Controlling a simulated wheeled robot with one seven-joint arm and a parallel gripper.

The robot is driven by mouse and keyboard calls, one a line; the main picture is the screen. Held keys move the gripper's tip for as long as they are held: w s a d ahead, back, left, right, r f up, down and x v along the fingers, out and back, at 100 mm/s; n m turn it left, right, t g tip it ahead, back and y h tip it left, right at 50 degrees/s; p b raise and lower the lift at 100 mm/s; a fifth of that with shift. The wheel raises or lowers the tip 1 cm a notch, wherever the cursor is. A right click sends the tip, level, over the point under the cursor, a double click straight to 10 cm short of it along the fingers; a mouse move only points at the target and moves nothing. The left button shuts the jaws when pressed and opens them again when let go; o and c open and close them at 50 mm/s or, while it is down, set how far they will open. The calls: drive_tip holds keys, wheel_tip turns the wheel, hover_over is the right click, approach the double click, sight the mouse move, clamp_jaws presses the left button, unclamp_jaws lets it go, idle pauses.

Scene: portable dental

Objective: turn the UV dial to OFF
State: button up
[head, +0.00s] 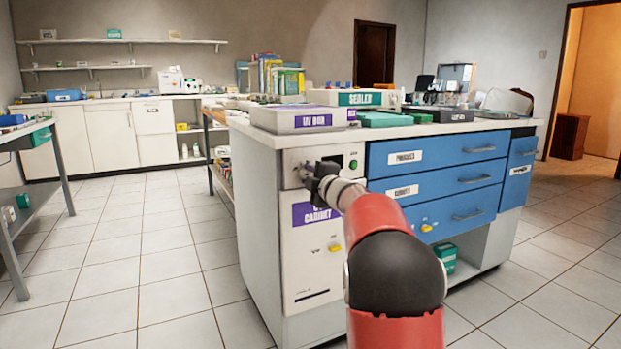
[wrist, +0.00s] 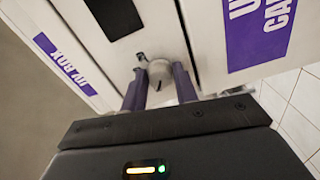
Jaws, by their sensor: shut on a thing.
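The UV dial (wrist: 160,74) is a round, light grey knob on the front panel of the UV cabinet (head: 312,255). In the wrist view it sits between the two purple fingers of my gripper (wrist: 158,82), which is shut on it. A dark mark shows on the knob's near face; I cannot read any OFF label. In the head view my gripper (head: 306,172) is at the left of the cabinet's upper panel and hides most of the dial. A dark display (head: 332,164) and a small green light (head: 353,164) are right of it.
The UV box (head: 290,122) stands on the counter above the panel. Blue drawers (head: 436,180) with handles are to the right. A yellow latch (head: 335,248) is on the cabinet door below. The tiled floor (head: 150,250) to the left is clear.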

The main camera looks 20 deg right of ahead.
drive_tip(key=shift+f, duration=0.1)
drive_tip(key=o, duration=1)
drive_tip(key=shift+c, duration=0.2)
drive_tip(key=s, duration=0.7)
drive_tip(key=shift+s, duration=0.4)
drive_tip(key=shift+d, duration=0.1)
drive_tip(key=s+a+r+m+g+h+p, duration=0.2)
drive_tip(key=s+a+m+h+p, duration=0.15)
drive_tip(key=s+m, duration=0.2)
drive_tip(key=s+a+r+m+g+h+p, duration=0.2)
drive_tip(key=s+a+m, duration=0.25)
drive_tip(key=s, duration=0.25)
drive_tip(key=s+a+f+m+g+y+p, duration=0.1)
drive_tip(key=s+a+f, duration=0.3)
drive_tip(key=s, duration=0.4)
drive_tip(key=s+a+f+m+g+y+p, duration=0.2)
drive_tip(key=s+a+f+m+g, duration=0.1)
drive_tip(key=s, duration=0.6)
drive_tip(key=s+a+f+m+g+y+p, duration=0.2)
drive_tip(key=s+a+f+g, duration=0.2)
drive_tip(key=s+a, duration=0.2)
drive_tip(key=s, duration=0.2)
drive_tip(key=shift+s+a+f+m, duration=0.3)
drive_tip(key=shift+s+a+f, duration=0.05)
drive_tip(key=shift+f, duration=0.05)
